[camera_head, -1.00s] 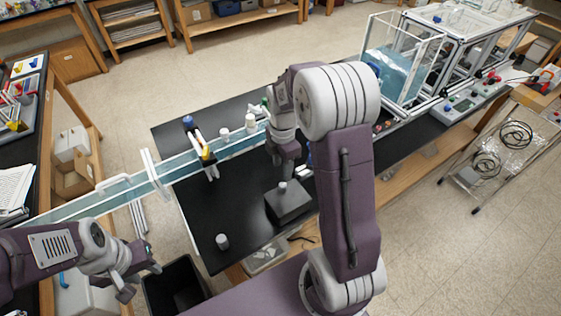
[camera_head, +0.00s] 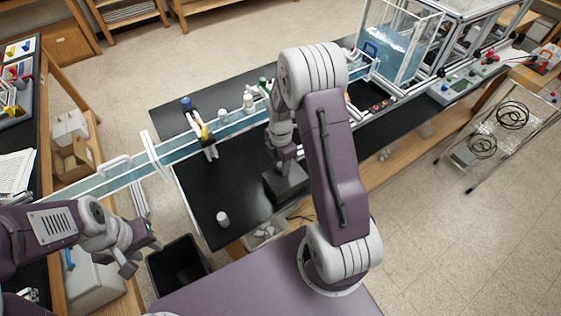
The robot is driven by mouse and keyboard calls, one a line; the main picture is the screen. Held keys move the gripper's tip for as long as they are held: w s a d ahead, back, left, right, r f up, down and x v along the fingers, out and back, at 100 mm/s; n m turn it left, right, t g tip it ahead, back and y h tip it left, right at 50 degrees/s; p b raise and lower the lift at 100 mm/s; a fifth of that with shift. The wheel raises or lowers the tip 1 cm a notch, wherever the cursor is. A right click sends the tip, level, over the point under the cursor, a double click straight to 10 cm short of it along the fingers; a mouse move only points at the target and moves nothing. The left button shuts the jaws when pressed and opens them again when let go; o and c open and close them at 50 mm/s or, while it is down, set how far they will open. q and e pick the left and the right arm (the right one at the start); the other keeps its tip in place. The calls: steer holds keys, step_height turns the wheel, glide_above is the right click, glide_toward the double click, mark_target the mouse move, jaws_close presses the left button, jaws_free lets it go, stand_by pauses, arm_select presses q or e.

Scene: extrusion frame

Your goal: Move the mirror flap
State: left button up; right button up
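I cannot pick out a mirror flap for certain. A long clear channel (camera_head: 180,150) with pale blue sides crosses the black bench, with white upright pieces (camera_head: 150,152) standing across it. My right gripper (camera_head: 286,164) points down at a dark block (camera_head: 287,186) on the bench. The block's knob is largely hidden, and I cannot tell whether the fingers are around it. My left gripper (camera_head: 141,256) is open and empty at the lower left, in front of the channel and beside a black bin.
A white capped bottle (camera_head: 222,219) stands near the bench's front edge. The black bin (camera_head: 178,266) is on the floor. A framed tank (camera_head: 392,48) stands at the back right, and a wire cart (camera_head: 497,137) at the right. The front left of the bench is mostly clear.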

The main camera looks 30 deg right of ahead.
jaws_close()
stand_by(1.3)
